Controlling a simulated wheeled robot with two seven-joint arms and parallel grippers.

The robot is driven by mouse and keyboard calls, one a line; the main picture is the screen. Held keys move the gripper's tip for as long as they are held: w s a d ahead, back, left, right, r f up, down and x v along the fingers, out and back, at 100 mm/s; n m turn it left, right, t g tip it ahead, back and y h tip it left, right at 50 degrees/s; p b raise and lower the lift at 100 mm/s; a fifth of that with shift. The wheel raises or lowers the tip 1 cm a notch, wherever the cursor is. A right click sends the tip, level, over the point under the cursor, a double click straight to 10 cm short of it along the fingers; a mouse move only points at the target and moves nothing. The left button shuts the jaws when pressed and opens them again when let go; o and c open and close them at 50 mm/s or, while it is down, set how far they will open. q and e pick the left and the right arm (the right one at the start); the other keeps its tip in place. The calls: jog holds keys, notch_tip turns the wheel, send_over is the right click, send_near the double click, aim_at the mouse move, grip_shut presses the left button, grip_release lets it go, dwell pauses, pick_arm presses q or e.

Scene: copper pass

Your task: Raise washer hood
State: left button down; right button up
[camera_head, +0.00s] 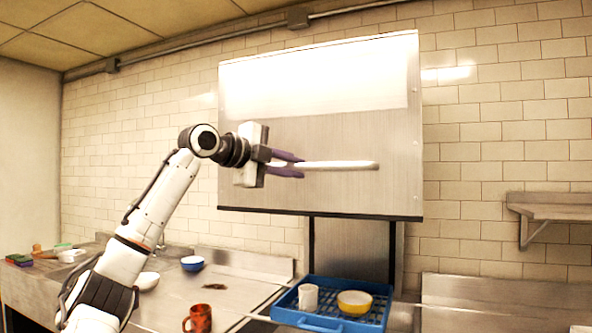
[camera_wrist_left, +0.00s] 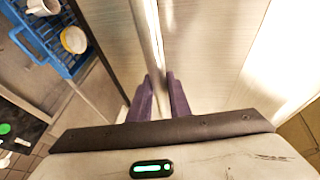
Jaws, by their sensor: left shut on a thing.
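The washer hood (camera_head: 330,120) is a large steel box, raised well above the counter, with a dark lower edge. A pale horizontal bar handle (camera_head: 340,165) runs across its front. My left gripper (camera_head: 287,164) has its purple fingers closed around the left part of this handle. In the left wrist view, the fingers (camera_wrist_left: 158,100) pinch the handle (camera_wrist_left: 152,40) in front of the hood's steel face (camera_wrist_left: 210,50). My right gripper is in neither view.
Under the hood, a blue rack (camera_head: 335,325) holds a white cup (camera_head: 308,297) and a yellow bowl (camera_head: 354,303). An orange-red mug (camera_head: 198,319) and a blue bowl (camera_head: 192,263) stand on the steel counter to the left. A wall shelf (camera_head: 550,206) is at the right.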

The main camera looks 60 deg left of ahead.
pick_arm(q)
jog(key=c, duration=1.6)
grip_release()
jog(key=shift+c, duration=0.2)
jog(key=shift+s, duration=0.3)
jog(key=b+v, duration=0.2)
jog(key=v, duration=0.2)
jog(key=shift+s+b, duration=0.15)
jog(key=shift+b, duration=0.2)
jog(key=b+v, duration=0.1)
jog(key=v, duration=0.4)
jog(key=shift+s+d+r, duration=0.1)
jog(key=shift+s+r, duration=0.1)
jog(key=shift+s, duration=0.1)
